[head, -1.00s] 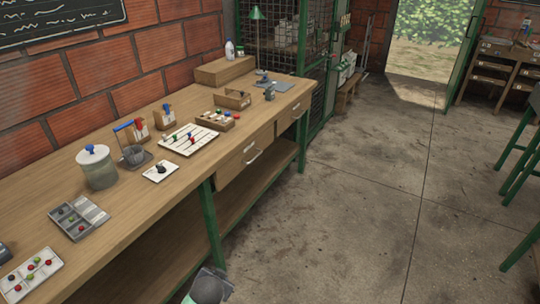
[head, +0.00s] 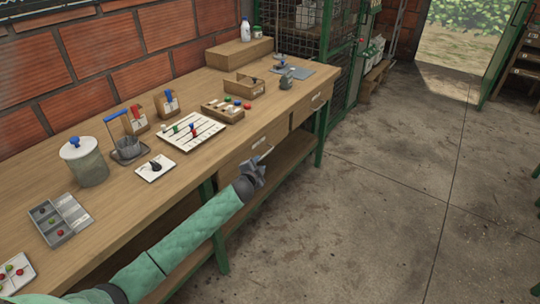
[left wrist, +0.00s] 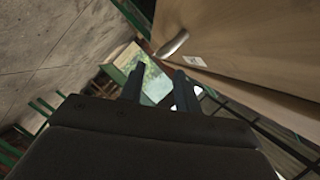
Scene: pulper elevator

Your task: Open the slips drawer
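The bench has two wooden drawers under its top, a nearer one (head: 238,167) and a farther one (head: 308,110). Each has a pale label and a metal bar handle; the label writing is too small to read, so I cannot tell which is the slips drawer. Both look shut. My left gripper (head: 259,166) is just in front of the nearer drawer, close below its handle (head: 265,152). In the left wrist view, its two fingers (left wrist: 159,82) are apart and empty, with a handle (left wrist: 172,44) beyond their tips, not between them. My right gripper is out of view.
The bench top (head: 110,210) holds a lidded jar (head: 84,165), a white board with pegs (head: 192,132), trays and small boxes. A green bench leg (head: 216,235) stands below my arm. The concrete floor (head: 390,220) on the right is clear.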

